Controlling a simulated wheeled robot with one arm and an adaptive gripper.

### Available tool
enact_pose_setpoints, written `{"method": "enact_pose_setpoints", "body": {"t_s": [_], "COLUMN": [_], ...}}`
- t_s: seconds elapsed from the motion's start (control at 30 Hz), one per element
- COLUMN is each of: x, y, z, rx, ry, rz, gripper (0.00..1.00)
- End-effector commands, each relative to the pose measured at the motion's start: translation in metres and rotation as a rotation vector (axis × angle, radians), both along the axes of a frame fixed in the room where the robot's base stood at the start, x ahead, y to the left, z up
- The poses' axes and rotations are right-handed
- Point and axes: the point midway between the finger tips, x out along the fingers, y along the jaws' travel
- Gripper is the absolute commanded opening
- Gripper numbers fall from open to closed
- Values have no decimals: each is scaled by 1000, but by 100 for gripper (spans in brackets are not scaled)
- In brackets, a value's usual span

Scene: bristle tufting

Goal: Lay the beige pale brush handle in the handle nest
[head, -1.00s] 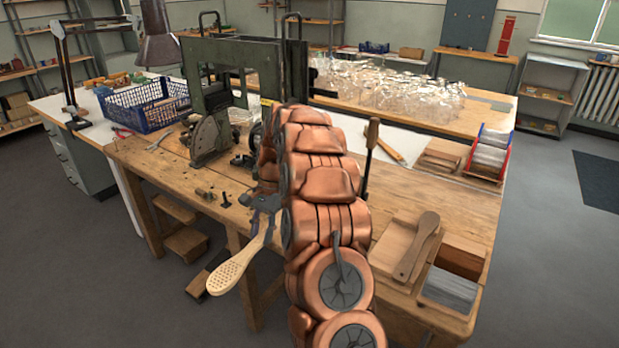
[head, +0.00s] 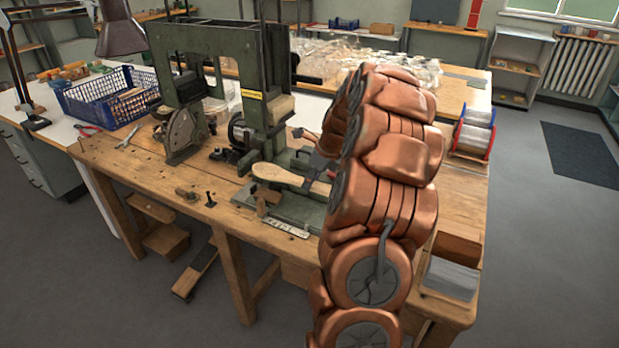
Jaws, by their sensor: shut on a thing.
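The beige pale brush handle (head: 283,176) is level, its rounded head pointing left, over the front of the green tufting machine (head: 262,80). My gripper (head: 317,172) is shut on its right, narrow end, partly hidden by my copper arm. Below the head, a small wooden piece (head: 268,199) stands on the machine's green bed (head: 303,207); it may be part of the handle nest. I cannot tell whether the handle touches it. The rest of the nest is hidden or unclear.
A blue crate (head: 112,98), red pliers (head: 88,130) and a wrench (head: 128,136) lie to the left. Small dark parts (head: 210,199) lie on the wooden bench (head: 150,165). A spool rack (head: 473,132) stands at the right. My arm hides much of the bench's right side.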

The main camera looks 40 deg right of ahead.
Motion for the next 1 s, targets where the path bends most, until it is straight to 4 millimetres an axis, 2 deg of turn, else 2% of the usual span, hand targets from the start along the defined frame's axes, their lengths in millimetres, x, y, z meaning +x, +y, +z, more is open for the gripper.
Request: {"method": "enact_pose_setpoints", "body": {"t_s": [0.67, 1.0], "x": [0, 0], "y": [0, 0], "z": [-48, -64], "rx": [1, 0], "ry": [0, 1], "rz": [4, 2], "gripper": [0, 0]}}
